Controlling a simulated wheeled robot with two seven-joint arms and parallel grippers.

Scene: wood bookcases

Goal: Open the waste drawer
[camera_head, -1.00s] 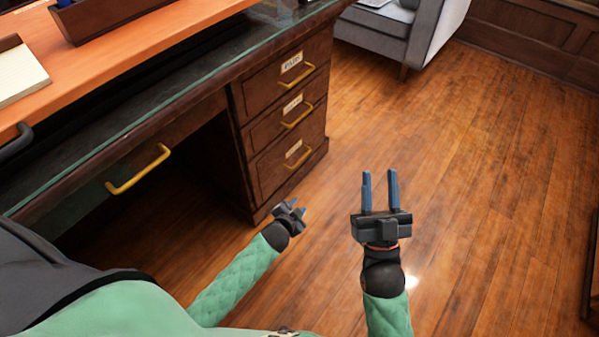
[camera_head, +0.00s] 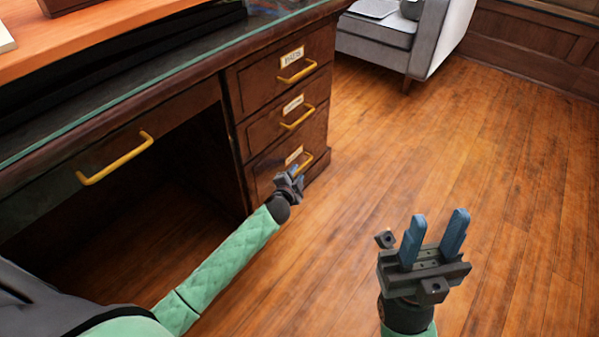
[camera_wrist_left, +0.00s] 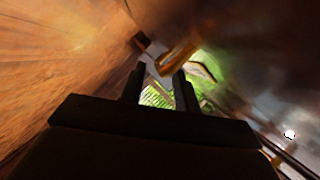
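The desk pedestal has three stacked drawers with label cards and gold handles: a top drawer (camera_head: 262,85), a middle drawer (camera_head: 262,128) and a bottom drawer (camera_head: 262,170). All look shut. The labels are too blurred to tell which says waste. My left gripper (camera_head: 291,177) is just in front of the bottom drawer, close below its gold handle (camera_head: 306,163). In the left wrist view its fingers (camera_wrist_left: 157,88) are apart with nothing clearly between them; a gold handle bar (camera_wrist_left: 180,54) is just beyond the tips. Contact cannot be told. My right gripper (camera_head: 434,236) is open and empty above the floor.
The glass-edged desk top (camera_head: 150,95) overhangs the drawers. Left of them is a knee space under a wider drawer with a gold handle (camera_head: 115,160). A grey armchair (camera_head: 395,40) stands at the back. The wood floor (camera_head: 480,150) at right is clear.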

